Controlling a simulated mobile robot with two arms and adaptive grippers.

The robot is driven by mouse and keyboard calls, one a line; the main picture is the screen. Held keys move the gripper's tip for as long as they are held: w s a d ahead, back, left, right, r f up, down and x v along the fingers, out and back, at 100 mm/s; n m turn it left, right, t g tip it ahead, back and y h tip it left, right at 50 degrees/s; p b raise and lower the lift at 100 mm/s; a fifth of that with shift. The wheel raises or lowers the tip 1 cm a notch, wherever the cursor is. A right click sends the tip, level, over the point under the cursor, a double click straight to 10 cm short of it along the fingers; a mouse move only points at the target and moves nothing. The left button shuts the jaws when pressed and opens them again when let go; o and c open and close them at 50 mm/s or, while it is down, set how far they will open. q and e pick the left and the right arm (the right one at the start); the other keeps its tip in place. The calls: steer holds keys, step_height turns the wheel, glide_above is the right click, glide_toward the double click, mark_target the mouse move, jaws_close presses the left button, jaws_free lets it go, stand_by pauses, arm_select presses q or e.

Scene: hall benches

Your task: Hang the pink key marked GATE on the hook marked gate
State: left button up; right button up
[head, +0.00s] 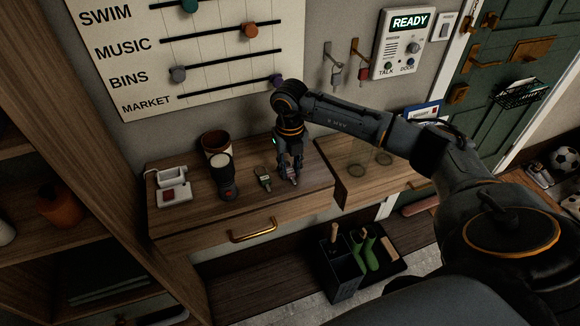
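My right gripper (289,176) points straight down over the wooden bench top. A small pinkish thing, perhaps the pink key (294,181), shows at its fingertips, mostly hidden by the fingers; no GATE mark is readable. I cannot tell whether the fingers are closed on it. Another small key-like thing with a greenish tag (262,177) lies just left of the gripper. On the wall above, two brass hooks stick out, a left hook (328,51) and a right hook (355,49). Small key-like things hang below them; the hook labels are not readable. My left gripper is out of view.
A slider board (210,50) and READY intercom (400,45) are on the wall. A dark bin (340,268) stands below.

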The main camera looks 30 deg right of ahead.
jaws_close()
steer(key=shift+r+p, duration=2.65)
steer(key=shift+r, duration=1.4)
